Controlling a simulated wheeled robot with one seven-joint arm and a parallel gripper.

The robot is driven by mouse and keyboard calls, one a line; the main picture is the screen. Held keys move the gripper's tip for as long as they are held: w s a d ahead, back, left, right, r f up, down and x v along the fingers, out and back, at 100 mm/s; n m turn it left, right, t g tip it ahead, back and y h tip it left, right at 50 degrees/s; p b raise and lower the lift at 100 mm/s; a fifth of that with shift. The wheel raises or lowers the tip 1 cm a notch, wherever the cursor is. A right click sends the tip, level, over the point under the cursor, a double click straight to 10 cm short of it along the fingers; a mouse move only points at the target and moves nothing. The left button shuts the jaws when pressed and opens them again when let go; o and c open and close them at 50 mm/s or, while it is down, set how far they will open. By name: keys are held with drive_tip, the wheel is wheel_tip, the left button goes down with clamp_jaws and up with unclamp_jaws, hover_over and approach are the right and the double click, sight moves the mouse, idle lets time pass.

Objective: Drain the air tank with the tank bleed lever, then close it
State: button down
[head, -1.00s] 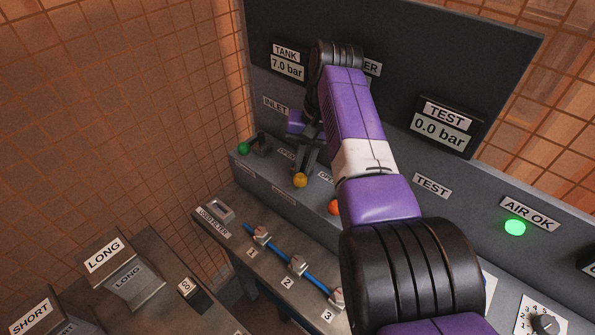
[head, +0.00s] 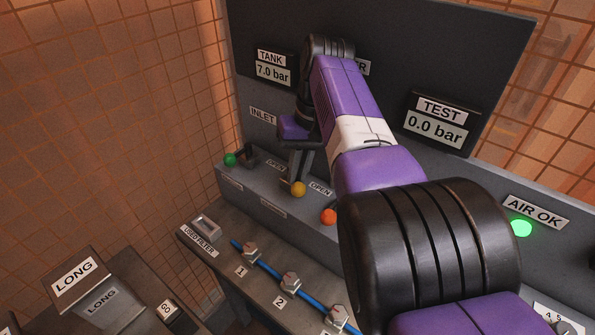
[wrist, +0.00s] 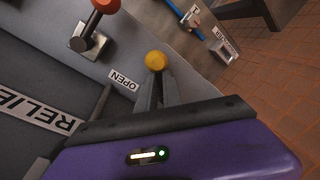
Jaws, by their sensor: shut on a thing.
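A lever with a yellow ball knob (head: 298,189) stands on the grey console between a green-knobbed and an orange-knobbed lever. My gripper (head: 296,172) reaches down from above and is shut on this yellow-knobbed lever. In the wrist view the yellow knob (wrist: 155,61) shows just beyond the fingertips (wrist: 157,82), beside an OPEN label (wrist: 124,79). The fingers hide most of the lever's shaft, and I cannot read a name for it. The TANK display (head: 273,74) reads 7.0 bar.
The green knob (head: 230,160) is near the INLET label (head: 262,116). The orange knob (head: 329,216) is close on the right; its lever base shows in the wrist view (wrist: 90,42). The TEST display (head: 436,128) reads 0.0 bar. The AIR OK lamp (head: 521,228) glows green. A blue hose (head: 265,263) crosses the lower ledge.

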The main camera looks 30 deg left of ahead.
drive_tip(key=shift+s+f, duration=0.2)
drive_tip(key=shift+s, duration=0.05)
drive_tip(key=c, duration=1.5)
unclamp_jaws()
drive_tip(key=shift+d, duration=0.1)
drive_tip(key=shift+w+r, duration=0.1)
drive_tip(key=shift+w+r, duration=0.1)
drive_tip(key=shift+r, duration=0.5)
wheel_tip(320, 180, up, 19)
drive_tip(key=p, duration=0.8)
drive_tip(key=shift+f, duration=0.1)
